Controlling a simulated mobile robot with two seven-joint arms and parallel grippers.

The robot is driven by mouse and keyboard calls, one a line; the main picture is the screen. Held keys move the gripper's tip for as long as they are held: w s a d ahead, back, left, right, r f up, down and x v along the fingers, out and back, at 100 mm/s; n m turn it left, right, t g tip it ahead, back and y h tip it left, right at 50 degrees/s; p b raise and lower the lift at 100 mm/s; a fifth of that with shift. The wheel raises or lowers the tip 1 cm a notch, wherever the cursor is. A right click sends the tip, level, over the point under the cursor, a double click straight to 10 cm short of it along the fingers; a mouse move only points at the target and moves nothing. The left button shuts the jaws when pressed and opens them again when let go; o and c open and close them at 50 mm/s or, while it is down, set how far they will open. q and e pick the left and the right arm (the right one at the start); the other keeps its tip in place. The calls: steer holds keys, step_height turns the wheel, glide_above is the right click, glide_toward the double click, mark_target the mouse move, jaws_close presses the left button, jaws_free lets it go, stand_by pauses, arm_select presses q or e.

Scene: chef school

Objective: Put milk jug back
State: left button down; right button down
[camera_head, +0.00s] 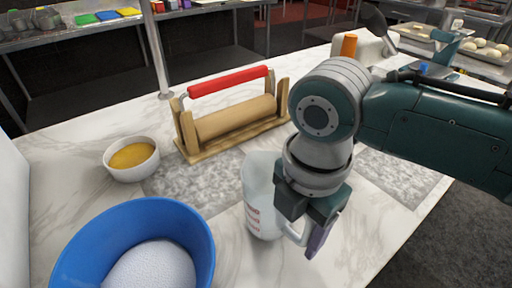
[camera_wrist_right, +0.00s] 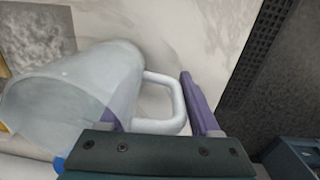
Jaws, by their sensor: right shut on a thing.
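The milk jug (camera_head: 259,205) is a clear, whitish jug with red markings on its side. It is upright at the middle of the marble counter in the head view; I cannot tell whether its base touches the counter. My right gripper (camera_head: 312,232) is at the right side of the jug, shut on its handle. In the right wrist view the jug (camera_wrist_right: 75,88) lies to the left, and its white handle (camera_wrist_right: 172,95) is between the purple fingers of the gripper (camera_wrist_right: 160,115). Part of the jug is hidden behind the gripper. My left gripper is not in view.
A blue bowl (camera_head: 82,248) with a pale dotted mound stands at the front left. A white bowl of yellow contents (camera_head: 131,158) and a rolling pin with red handle on a wooden stand (camera_head: 230,116) are behind. Marble counter (camera_head: 350,250) is clear at right front.

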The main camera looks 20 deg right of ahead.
steer(key=shift+f, duration=0.1)
steer(key=shift+c, duration=0.5)
jaws_free()
steer(key=shift+r, duration=0.3)
step_height(320, 180, up, 11)
steer(key=shift+s+f+p, duration=0.1)
steer(key=shift+s+p, duration=0.05)
steer(key=shift+p, duration=0.95)
steer(key=shift+d+r, duration=0.1)
steer(key=shift+r, duration=0.35)
